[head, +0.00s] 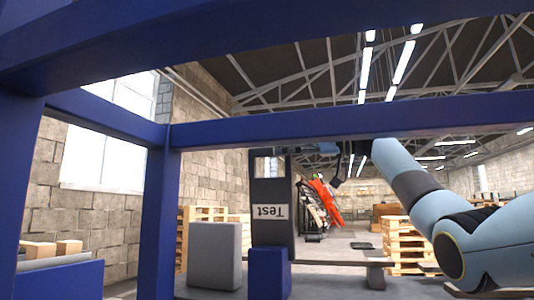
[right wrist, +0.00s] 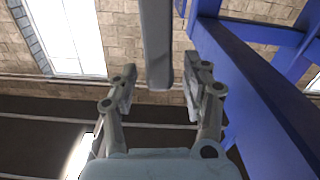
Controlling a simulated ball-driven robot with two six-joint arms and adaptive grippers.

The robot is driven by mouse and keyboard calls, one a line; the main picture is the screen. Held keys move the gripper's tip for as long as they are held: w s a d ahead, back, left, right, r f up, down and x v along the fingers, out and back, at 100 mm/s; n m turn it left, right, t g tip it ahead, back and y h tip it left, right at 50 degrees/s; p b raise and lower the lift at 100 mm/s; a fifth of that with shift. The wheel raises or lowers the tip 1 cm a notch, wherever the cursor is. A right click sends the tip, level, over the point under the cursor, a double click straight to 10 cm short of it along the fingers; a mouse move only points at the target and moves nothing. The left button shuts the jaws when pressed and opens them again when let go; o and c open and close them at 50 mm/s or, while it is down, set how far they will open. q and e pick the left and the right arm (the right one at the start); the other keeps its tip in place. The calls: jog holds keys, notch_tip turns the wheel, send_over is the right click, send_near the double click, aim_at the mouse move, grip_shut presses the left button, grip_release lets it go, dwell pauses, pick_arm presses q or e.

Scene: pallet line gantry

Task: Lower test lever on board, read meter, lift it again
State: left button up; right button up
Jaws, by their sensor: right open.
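The dark test board (head: 272,232) stands upright in the middle of the head view, with a white label (head: 270,212) marked "Test". A pale patch shows high on the board; I cannot tell if it is the meter, and no reading shows. In the right wrist view my right gripper (right wrist: 160,68) is open. A grey bar (right wrist: 156,45), possibly the lever, reaches between its fingers without visible contact. My left gripper is out of view.
A blue beam (head: 330,128) crosses in front of my right wrist, with a blue post (head: 160,220) at left. A grey box (head: 215,255) and a blue box (head: 268,273) stand before the board. Wooden pallets (head: 402,245) are stacked behind at right.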

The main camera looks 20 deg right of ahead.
aim_at(249, 150)
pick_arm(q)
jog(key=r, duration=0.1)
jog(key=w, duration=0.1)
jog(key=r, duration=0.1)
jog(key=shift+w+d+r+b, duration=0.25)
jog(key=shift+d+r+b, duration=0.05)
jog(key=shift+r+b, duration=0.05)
pick_arm(e)
jog(key=x, duration=0.5)
grip_shut()
